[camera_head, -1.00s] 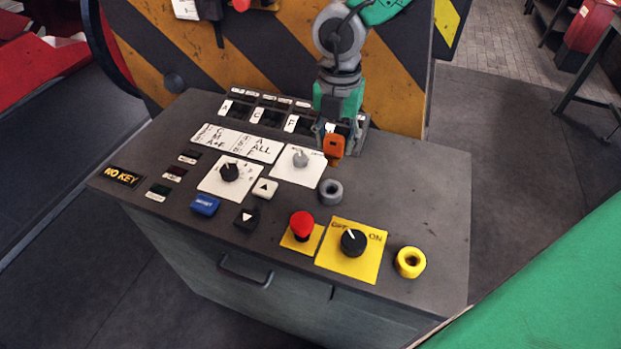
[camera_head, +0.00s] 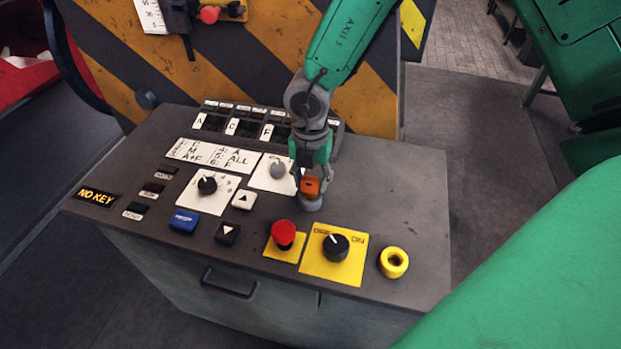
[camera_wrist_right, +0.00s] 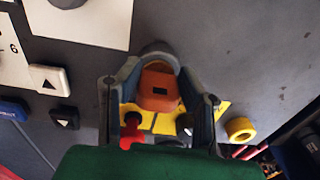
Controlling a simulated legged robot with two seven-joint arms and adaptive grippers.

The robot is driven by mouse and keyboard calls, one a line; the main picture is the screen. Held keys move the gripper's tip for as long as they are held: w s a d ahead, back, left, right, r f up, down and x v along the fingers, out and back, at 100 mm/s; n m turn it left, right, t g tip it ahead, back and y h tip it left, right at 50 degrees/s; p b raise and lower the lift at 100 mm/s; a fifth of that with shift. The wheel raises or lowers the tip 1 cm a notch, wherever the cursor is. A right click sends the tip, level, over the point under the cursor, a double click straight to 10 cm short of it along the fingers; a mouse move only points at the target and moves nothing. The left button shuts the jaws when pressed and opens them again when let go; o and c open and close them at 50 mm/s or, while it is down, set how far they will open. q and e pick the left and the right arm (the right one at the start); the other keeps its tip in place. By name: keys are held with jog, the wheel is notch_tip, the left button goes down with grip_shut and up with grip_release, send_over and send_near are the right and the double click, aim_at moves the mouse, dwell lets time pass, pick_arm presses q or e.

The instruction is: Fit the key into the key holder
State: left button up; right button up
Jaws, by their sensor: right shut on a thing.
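My right gripper (camera_head: 311,178) reaches down over the console and is shut on the orange key (camera_head: 311,186). The key also shows between the two fingers in the right wrist view (camera_wrist_right: 158,92). A round grey key holder (camera_head: 310,203) stands on the console top directly under the key in the head view. In the wrist view the grey ring (camera_wrist_right: 159,52) shows just beyond the key, partly covered by it. I cannot tell whether the key's lower end touches the holder or is in it. My left gripper is not in view.
The console top (camera_head: 410,200) carries a red button (camera_head: 283,232), a black OFF/ON knob (camera_head: 336,245), a yellow ring (camera_head: 393,262) and a grey knob (camera_head: 278,168) close left of the gripper. A striped barrier (camera_head: 250,60) stands behind. The console's right side is clear.

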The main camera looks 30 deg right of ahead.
jog(key=shift+f, duration=0.2)
jog(key=o, duration=1.2)
notch_tip(320, 180, up, 12)
jog(key=shift+w+r, duration=0.1)
jog(key=shift+r, duration=0.15)
